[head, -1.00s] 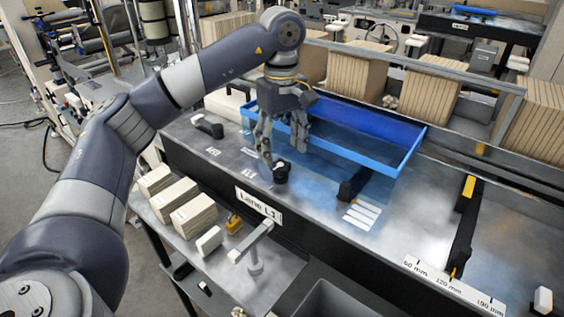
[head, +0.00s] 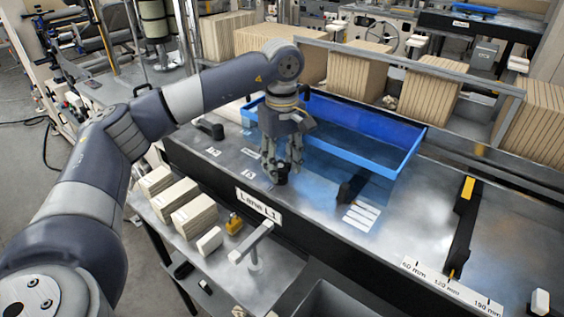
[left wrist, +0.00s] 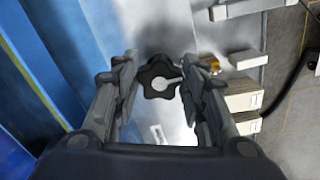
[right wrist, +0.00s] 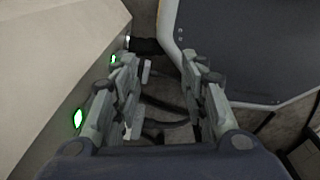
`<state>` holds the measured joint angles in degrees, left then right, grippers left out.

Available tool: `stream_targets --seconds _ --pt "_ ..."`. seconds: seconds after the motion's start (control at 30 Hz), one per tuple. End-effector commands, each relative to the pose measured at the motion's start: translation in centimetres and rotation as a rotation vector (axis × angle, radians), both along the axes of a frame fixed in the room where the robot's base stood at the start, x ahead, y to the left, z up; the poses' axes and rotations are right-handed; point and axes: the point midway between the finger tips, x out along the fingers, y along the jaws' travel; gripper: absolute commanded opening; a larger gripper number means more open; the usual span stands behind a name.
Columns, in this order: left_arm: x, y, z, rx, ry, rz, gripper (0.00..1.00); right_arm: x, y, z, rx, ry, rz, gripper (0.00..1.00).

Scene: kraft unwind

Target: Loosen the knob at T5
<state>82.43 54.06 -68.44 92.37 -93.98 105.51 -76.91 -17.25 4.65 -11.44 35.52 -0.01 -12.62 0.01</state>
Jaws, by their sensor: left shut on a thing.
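The black star-shaped knob (left wrist: 158,80) with a pale pointer on its top sits between the fingers of my left gripper (left wrist: 160,66) in the left wrist view. In the head view the knob (head: 281,178) stands on the steel table, partly hidden by the fingers. My left gripper (head: 282,165) points down over it, shut on it. A small printed label (head: 249,175) lies beside the knob; its text is too small to read surely. My right gripper (right wrist: 163,65) shows only in the right wrist view, open with nothing between its fingers.
A blue tray (head: 408,152) lies just behind the left gripper. Another black knob or handle (head: 210,129) is to the left. The Lane L1 sign (head: 259,206) is on the front edge. A lower shelf holds stacked cartons (head: 194,213).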

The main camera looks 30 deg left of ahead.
Motion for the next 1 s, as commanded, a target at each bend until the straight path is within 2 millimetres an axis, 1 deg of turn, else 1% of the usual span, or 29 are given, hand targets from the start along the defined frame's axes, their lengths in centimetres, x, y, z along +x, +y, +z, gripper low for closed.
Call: stream_targets --seconds 0.27,0.47,1.0 --pt "0.0 -0.1 -0.1 -0.001 0.001 0.041 0.15 0.1 0.0 -0.1 0.000 -0.001 0.000 0.40" --pt "0.1 -0.1 -0.1 -0.001 0.002 0.151 0.15 0.1 0.1 -0.5 0.001 -0.001 -0.001 0.40" --pt "0.5 -0.1 -0.2 0.000 0.005 0.649 0.15 0.1 0.2 -1.2 0.002 -0.002 -0.001 0.40"
